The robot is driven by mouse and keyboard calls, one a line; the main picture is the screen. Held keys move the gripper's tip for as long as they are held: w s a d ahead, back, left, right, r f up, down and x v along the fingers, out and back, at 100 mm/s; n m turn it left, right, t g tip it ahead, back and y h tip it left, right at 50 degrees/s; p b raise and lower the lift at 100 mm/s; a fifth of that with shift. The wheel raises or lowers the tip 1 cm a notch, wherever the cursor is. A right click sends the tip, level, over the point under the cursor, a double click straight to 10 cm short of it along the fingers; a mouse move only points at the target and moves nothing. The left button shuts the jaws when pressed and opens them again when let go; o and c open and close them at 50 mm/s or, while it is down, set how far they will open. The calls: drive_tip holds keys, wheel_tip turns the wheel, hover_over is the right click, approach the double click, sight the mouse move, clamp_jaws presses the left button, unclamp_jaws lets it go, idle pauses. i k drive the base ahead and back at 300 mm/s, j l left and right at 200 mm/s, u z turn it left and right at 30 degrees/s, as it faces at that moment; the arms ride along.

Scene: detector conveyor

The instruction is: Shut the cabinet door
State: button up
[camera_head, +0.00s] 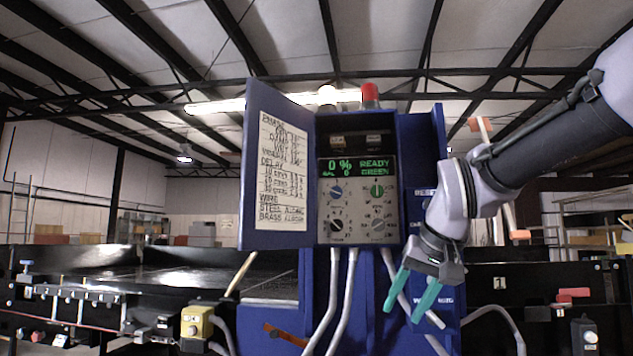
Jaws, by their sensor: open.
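The blue cabinet (408,150) stands in the middle of the view. Its blue door (262,232) is swung open to the left and carries a white handwritten sheet (282,170). The grey control panel (357,205) inside is exposed, with a green-lettered display and several knobs. My gripper (412,304) is at the right, in front of the cabinet's lower right part. Its two teal fingers point down and are spread apart, with nothing seen between them. It is apart from the door, and my arm hides part of the cabinet's right side.
Grey cables (341,295) hang below the panel. A red lamp (370,93) and a white one (327,95) sit on top. A yellow switch box (197,322) is at lower left, before a dark conveyor (190,278). Open air lies left of the door.

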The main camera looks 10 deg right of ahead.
sight(276, 211)
drive_tip(key=i+j+z, duration=0.15)
drive_tip(key=z, duration=0.15)
drive_tip(key=j+z, duration=0.3)
drive_tip(key=i+j+z, duration=0.1)
drive_tip(key=j+z, duration=0.2)
drive_tip(key=j, duration=0.15)
drive_tip(key=i+j+z, duration=0.1)
drive_tip(key=j, duration=0.8)
drive_tip(key=j+z, duration=0.15)
drive_tip(key=j, duration=0.7)
drive_tip(key=k+j+z, duration=0.25)
drive_tip(key=j, duration=0.15)
drive_tip(key=k+j+z, duration=0.1)
drive_tip(key=j+z, duration=0.15)
drive_tip(key=j, duration=0.15)
